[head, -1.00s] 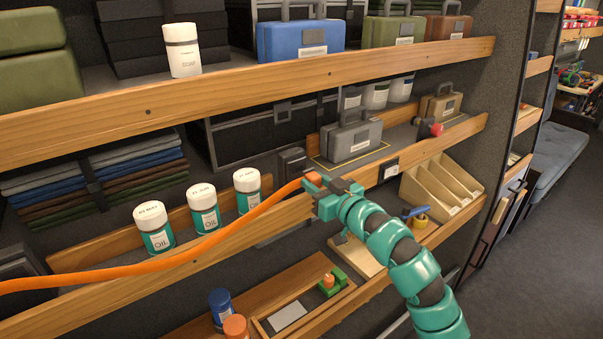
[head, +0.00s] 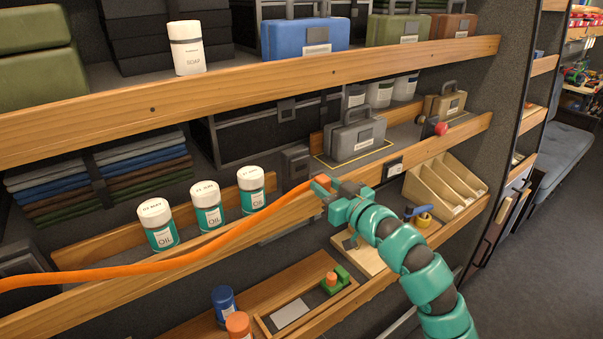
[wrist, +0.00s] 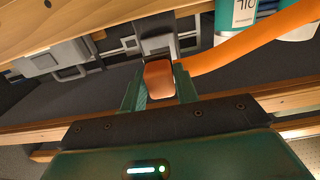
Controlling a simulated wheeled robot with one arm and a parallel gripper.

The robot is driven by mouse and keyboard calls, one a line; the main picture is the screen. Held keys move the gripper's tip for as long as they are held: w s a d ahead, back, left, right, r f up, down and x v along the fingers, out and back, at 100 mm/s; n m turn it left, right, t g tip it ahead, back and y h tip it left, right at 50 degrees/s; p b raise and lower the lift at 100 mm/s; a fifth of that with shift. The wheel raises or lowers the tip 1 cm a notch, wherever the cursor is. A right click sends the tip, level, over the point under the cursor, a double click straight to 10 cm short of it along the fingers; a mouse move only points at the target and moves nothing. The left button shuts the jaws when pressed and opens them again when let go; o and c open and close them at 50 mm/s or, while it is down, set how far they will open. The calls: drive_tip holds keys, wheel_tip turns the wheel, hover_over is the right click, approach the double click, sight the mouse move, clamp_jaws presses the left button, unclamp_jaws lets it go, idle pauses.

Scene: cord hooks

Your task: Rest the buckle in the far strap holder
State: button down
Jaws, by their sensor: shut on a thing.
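An orange strap (head: 165,263) runs from the left edge along the shelf front to its orange buckle (wrist: 160,78). My gripper (head: 326,188) is shut on the buckle, which sits between both fingers in the wrist view. It is held in front of the middle shelf's wooden front rail. A dark grey upright bracket (head: 296,163), perhaps a strap holder, stands on that shelf just behind and above the gripper. A grey bracket-like part (wrist: 157,42) also shows just beyond the buckle in the wrist view. The buckle looks apart from it. I cannot tell which holder is the far one.
Several oil jars (head: 207,208) stand left of the gripper, behind the strap. A grey case (head: 354,137) sits on the shelf to the right. A red knob (head: 440,128) juts out farther right. A wooden tray (head: 275,325) lies below.

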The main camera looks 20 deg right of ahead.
drive_tip(key=f+h, duration=0.1)
drive_tip(key=f, duration=0.2)
drive_tip(key=w+f+m+h, duration=0.1)
drive_tip(key=f, duration=0.2)
drive_tip(key=d+f+b, duration=0.1)
drive_tip(key=f, duration=0.2)
drive_tip(key=shift+w+f+m+t+h, duration=0.25)
drive_tip(key=shift+f+m+t+h, duration=0.05)
drive_tip(key=shift+m+h, duration=0.1)
drive_tip(key=s+a+f+h, duration=0.1)
drive_tip(key=s+a+f, duration=0.1)
drive_tip(key=f, duration=0.7)
drive_tip(key=s+a+f+m+h+b, duration=0.1)
drive_tip(key=s+f, duration=0.4)
drive_tip(key=f, duration=0.4)
drive_tip(key=s+a+f+m+h+b, duration=0.1)
drive_tip(key=s+f, duration=0.3)
drive_tip(key=f, duration=0.5)
drive_tip(key=shift+a+f, duration=0.15)
drive_tip(key=shift+a, duration=0.65)
